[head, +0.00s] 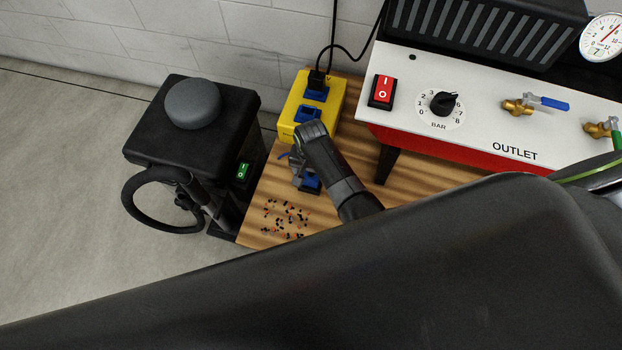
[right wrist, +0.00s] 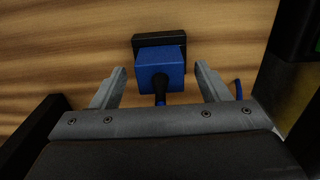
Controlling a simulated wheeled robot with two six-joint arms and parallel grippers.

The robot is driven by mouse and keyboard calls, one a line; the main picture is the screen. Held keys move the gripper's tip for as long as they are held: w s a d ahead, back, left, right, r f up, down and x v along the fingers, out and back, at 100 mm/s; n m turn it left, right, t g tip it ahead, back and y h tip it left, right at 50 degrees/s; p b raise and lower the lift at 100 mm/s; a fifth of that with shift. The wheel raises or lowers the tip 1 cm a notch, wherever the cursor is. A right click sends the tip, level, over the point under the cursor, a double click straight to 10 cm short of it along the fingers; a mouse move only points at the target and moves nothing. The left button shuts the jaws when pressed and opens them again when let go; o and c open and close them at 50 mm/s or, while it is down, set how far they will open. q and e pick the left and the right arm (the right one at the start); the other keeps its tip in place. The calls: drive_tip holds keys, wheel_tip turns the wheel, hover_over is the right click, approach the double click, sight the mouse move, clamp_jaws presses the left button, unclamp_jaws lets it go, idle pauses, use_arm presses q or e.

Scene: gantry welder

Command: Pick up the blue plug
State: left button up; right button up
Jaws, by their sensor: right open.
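The blue plug (right wrist: 160,66) sits at a black block (right wrist: 158,41) on the wooden bench in the right wrist view, with a dark cable end at its near side. My right gripper (right wrist: 161,70) is open, with one finger on each side of the plug and a gap on both sides. In the head view the blue plug (head: 312,183) shows partly behind my right gripper (head: 298,172) and wrist. My left gripper is not in view.
A yellow box (head: 291,112) with blue sockets stands behind the gripper, a black plug and cable in it. A red and white machine (head: 470,110) is at right. A black shop vacuum (head: 190,120) stands left. Small black and orange bits (head: 285,218) lie on the wooden bench (head: 262,228).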

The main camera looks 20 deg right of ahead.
drive_tip(key=shift+c, duration=0.4)
drive_tip(key=c, duration=1)
